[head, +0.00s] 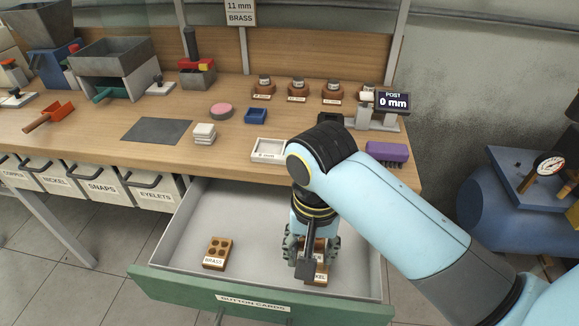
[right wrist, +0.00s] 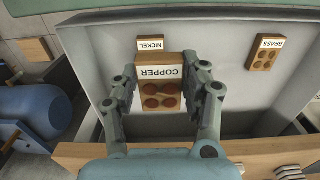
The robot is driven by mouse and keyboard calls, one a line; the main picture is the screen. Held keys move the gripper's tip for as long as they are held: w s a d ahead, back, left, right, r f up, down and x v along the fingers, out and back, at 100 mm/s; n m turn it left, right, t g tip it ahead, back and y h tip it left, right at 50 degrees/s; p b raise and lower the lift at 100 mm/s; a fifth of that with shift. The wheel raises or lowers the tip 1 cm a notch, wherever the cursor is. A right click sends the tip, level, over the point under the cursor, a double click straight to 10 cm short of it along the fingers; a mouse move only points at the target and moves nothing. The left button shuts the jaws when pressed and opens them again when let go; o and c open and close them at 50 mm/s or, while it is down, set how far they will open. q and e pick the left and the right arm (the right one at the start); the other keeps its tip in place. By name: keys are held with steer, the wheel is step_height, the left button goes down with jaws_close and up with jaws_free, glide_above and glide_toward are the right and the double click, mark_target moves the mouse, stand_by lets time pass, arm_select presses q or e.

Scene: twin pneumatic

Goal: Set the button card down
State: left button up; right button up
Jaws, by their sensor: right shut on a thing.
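My right gripper (head: 312,262) points down into the open button-card drawer (head: 250,193). In the right wrist view, its fingers (right wrist: 163,98) are shut on the sides of the copper button card (right wrist: 160,72), a wooden block with a white COPPER label and several reddish-brown buttons. The nickel card (right wrist: 150,43) lies just beyond it, partly hidden by the copper card; its label end also shows in the head view (head: 318,278). The brass card (head: 217,249) lies apart, to the left in the drawer. I cannot tell whether the copper card touches anything below. My left gripper is not in view.
The drawer's green front (head: 200,290) and its side walls surround the gripper. Bare drawer floor lies left of the brass card and behind it.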

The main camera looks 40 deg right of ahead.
steer(key=shift+w+d+f, duration=0.45)
steer(key=shift+w+f, duration=0.05)
steer(key=shift+w, duration=0.1)
steer(key=shift+w+d+f, duration=0.4)
steer(key=shift+w+f, duration=0.1)
steer(key=shift+w, duration=0.1)
steer(key=w+d+f, duration=0.1)
steer(key=w, duration=0.1)
steer(key=w+d+f+b, duration=0.1)
steer(key=w+d+f, duration=0.2)
steer(key=w+f, duration=0.1)
steer(key=shift+w+d+b, duration=0.3)
steer(key=shift+w+d, duration=0.05)
steer(key=shift+w+d+f, duration=0.1)
steer(key=shift+f, duration=0.05)
step_height(320, 180, down, 4)
steer(key=shift+r+b, duration=0.1)
steer(key=shift+b, duration=0.3)
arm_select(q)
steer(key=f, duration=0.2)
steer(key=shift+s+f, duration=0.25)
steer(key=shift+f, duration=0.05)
arm_select(e)
steer(key=o, duration=1.3)
steer(key=shift+c, duration=0.2)
